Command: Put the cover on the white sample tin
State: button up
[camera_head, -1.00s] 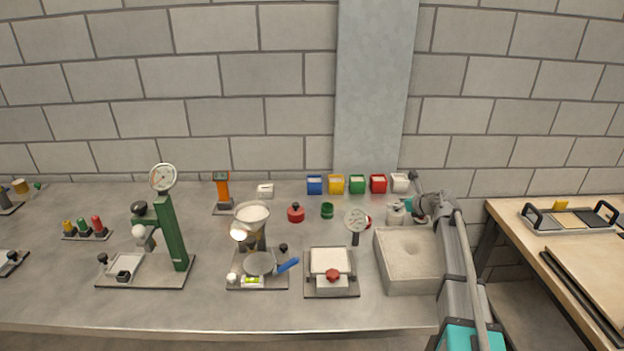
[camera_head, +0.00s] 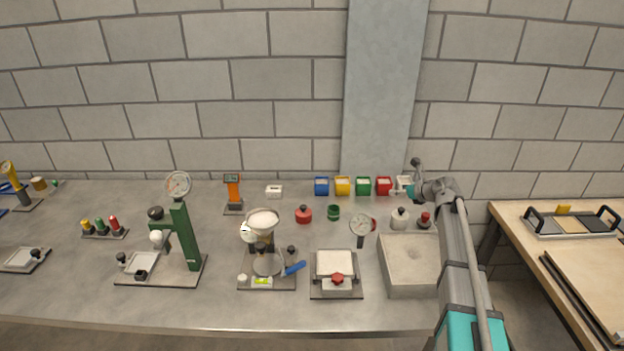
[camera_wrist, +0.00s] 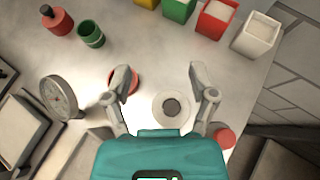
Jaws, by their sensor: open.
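The white sample tin (camera_head: 400,219) stands upright on the bench behind the sand tray. A white disc with a dark knob at its centre sits on top of it, seen from above in the wrist view (camera_wrist: 160,112). This looks like the cover resting on the tin; I cannot tell whether it is fully seated. My gripper (camera_head: 406,190) is open and empty, apart from the tin and above it. In the wrist view its two fingers (camera_wrist: 163,72) are spread to either side of the knob, with nothing between them.
Blue, yellow, green, red and white bins (camera_wrist: 257,34) line the back. A red tin (camera_head: 304,215) and an open green tin (camera_head: 333,213) stand left. A dial gauge (camera_head: 360,227) and a red-topped item (camera_head: 424,220) flank the white tin. The sand tray (camera_head: 408,280) lies in front.

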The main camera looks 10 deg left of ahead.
jog(key=s+a, duration=0.2)
jog(key=a, duration=2.7)
jog(key=shift+a, duration=0.3)
jog(key=shift+f, duration=0.1)
